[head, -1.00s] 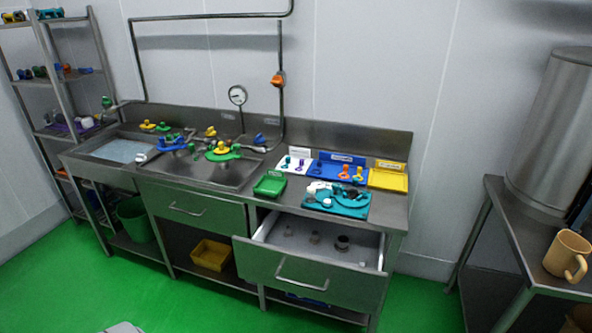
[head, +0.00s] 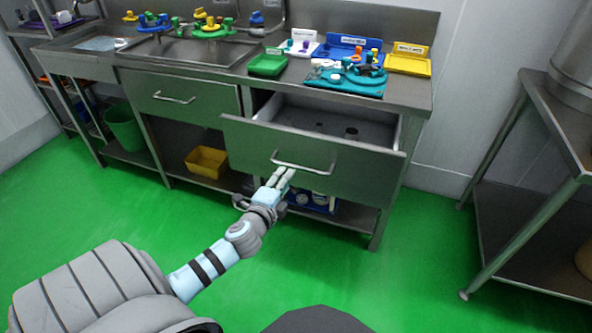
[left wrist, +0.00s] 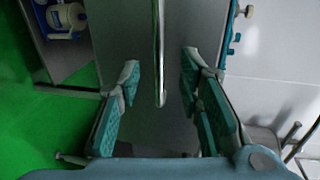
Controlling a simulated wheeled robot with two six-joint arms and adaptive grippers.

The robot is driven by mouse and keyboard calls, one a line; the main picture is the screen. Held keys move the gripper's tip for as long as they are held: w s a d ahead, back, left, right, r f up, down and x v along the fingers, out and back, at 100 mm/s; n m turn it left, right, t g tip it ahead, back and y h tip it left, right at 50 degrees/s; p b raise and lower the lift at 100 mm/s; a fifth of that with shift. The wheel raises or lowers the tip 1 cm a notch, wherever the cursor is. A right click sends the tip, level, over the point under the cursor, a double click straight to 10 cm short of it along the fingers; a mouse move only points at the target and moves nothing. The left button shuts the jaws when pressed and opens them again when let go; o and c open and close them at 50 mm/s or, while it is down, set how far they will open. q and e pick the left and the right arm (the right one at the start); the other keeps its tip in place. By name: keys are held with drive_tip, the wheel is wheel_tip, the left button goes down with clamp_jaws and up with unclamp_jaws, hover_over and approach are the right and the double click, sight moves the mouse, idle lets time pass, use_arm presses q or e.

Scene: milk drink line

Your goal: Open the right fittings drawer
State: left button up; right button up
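The right fittings drawer (head: 340,165) is pulled out of the steel counter, and its inside shows from above. Its front carries a bar handle (head: 303,168). My left gripper (head: 283,177) is at the left part of this handle. In the left wrist view, the two teal-padded fingers of my left gripper (left wrist: 160,85) stand apart. The handle bar (left wrist: 158,40) runs between them, with a gap on each side. A dark round fitting (head: 351,133) lies in the drawer. My right gripper is not in view.
The closed left drawer (head: 185,98) is beside it. A yellow bin (head: 206,162) and blue-and-white items (head: 315,201) are on the lower shelf. A teal tray (head: 345,86) with parts stands on the counter. A steel table (head: 540,130) is at right. Green floor in front is free.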

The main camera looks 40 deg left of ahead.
sight(295, 168)
use_arm(q)
drive_tip(key=b+x, duration=0.1)
drive_tip(key=x, duration=0.7)
drive_tip(key=shift+w+f+b, duration=0.2)
drive_tip(key=shift+f+b, duration=0.05)
drive_tip(key=shift+b, duration=0.15)
drive_tip(key=shift+w+a, duration=0.15)
drive_tip(key=shift+w, duration=0.3)
clamp_jaws()
